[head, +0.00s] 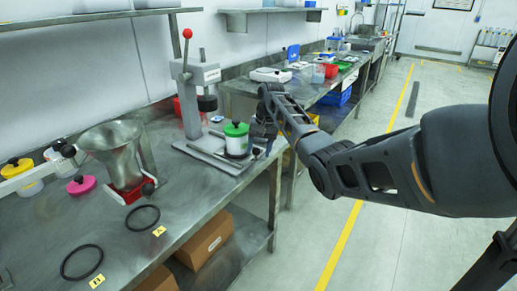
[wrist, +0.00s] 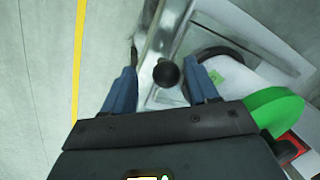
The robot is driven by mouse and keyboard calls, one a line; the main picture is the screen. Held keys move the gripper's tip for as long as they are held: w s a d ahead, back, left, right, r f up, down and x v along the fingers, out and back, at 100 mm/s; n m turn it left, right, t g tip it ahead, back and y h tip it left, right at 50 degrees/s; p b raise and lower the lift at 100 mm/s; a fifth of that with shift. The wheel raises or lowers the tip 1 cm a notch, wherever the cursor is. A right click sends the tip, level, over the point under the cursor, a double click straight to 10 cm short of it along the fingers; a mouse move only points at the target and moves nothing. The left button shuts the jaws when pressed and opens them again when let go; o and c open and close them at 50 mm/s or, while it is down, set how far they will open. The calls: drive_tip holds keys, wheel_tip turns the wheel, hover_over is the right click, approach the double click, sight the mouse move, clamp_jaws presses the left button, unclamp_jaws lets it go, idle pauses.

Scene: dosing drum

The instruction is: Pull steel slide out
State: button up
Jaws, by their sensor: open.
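A round black knob (wrist: 167,73) shows between the two blue fingers of my gripper (wrist: 163,88) in the wrist view. The open fingers stand on either side of it, with visible gaps; I cannot tell the depth. The knob appears to belong to the steel slide at the press base (wrist: 160,38), but their join is not clear. In the head view my gripper (head: 263,133) is at the table's front edge, beside a white jar with a green lid (head: 236,138).
The green lid (wrist: 275,108) is close to my gripper's right side in the wrist view. A steel hopper (head: 117,155) with a red base, two black rings (head: 143,217) and lidded jars are on the table at left. Open floor lies to the right.

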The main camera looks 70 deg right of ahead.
drive_tip(key=shift+w, duration=0.1)
wheel_tip(320, 180, up, 8)
drive_tip(key=s, duration=0.1)
drive_tip(key=shift+s+d+f+b, duration=0.15)
drive_tip(key=shift+s+d+b, duration=0.1)
drive_tip(key=shift+b, duration=0.05)
idle(0.6)
